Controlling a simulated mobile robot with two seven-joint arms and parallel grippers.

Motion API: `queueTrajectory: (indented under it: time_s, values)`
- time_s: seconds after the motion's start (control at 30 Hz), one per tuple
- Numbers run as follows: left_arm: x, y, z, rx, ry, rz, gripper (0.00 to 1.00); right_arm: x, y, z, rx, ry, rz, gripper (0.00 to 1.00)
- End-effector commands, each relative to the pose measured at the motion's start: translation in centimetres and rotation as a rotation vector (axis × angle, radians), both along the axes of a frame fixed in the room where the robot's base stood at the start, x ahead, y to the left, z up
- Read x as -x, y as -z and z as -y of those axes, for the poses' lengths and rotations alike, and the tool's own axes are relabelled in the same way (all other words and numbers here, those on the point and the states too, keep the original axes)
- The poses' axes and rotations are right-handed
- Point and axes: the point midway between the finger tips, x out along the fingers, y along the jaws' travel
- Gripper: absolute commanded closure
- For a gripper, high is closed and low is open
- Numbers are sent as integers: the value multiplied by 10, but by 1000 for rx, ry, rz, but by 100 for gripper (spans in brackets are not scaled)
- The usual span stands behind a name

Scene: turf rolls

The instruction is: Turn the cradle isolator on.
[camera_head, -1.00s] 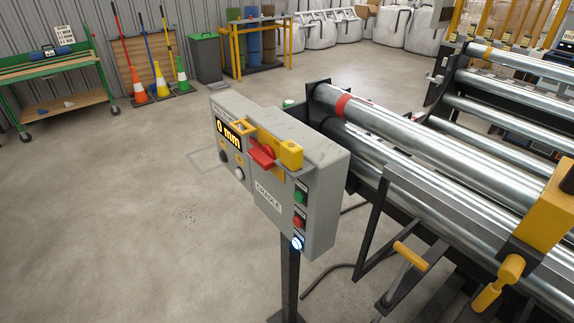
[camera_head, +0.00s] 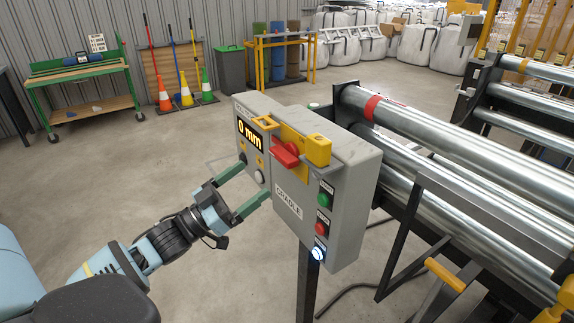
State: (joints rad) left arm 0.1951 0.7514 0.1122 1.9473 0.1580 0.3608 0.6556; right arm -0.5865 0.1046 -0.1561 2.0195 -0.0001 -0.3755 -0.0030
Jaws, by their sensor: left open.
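The cradle control box (camera_head: 348,176) stands on a dark post in the middle of the view. The isolator's red handle (camera_head: 286,152) sticks out of a yellow plate (camera_head: 299,143) on the box's upper face. My left gripper (camera_head: 253,185) is in front of the box, below and left of the red handle. Its two green fingers are spread apart with nothing between them. The fingertips are close to the box face; I cannot tell whether they touch it. My right gripper is out of view.
The box also has a display reading 0 mm (camera_head: 249,134), a green button (camera_head: 325,195), a red button (camera_head: 320,227) and a lit blue-white button (camera_head: 318,254). Steel rollers (camera_head: 470,170) fill the right side. The floor (camera_head: 120,190) at left is clear.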

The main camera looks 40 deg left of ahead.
Motion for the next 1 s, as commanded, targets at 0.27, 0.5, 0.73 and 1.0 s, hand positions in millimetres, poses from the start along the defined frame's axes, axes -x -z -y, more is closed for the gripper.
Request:
queueTrajectory:
  time_s: [0.27,0.5,0.73,1.0]
  values:
    - [-15,-7,6,1,-2,1,5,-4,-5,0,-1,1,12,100]
    - [-42,-21,17,1,-2,3,5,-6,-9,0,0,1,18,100]
    - [-61,-28,25,1,-2,0,5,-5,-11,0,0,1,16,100]
    - [-67,-29,28,0,-2,-3,5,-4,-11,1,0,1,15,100]
